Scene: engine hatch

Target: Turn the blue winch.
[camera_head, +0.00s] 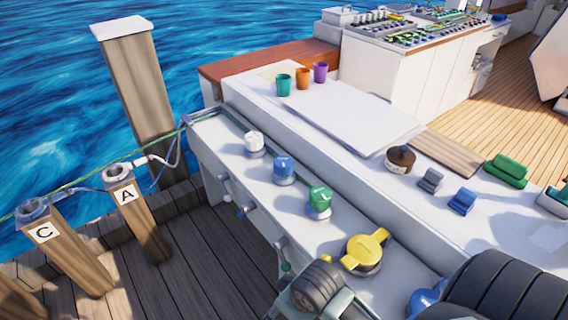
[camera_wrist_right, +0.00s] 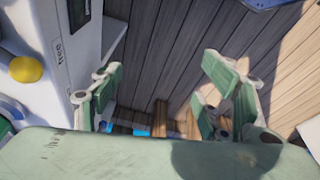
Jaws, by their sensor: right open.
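The blue winch (camera_head: 284,168) stands on the white ledge in the head view, between a white winch (camera_head: 254,142) and a green winch (camera_head: 319,199). No gripper is at it. My right gripper (camera_wrist_right: 158,85) is open and empty in the right wrist view, with its green-grey fingers wide apart above wooden planks. I cannot make out its fingers in the head view. My left gripper's fingers are not seen in either view.
A yellow winch (camera_head: 366,252) stands nearer on the ledge. A blue part (camera_head: 425,299) at the lower right is mostly hidden. Wooden posts with ropes, marked A (camera_head: 137,213) and C (camera_head: 62,245), stand left.

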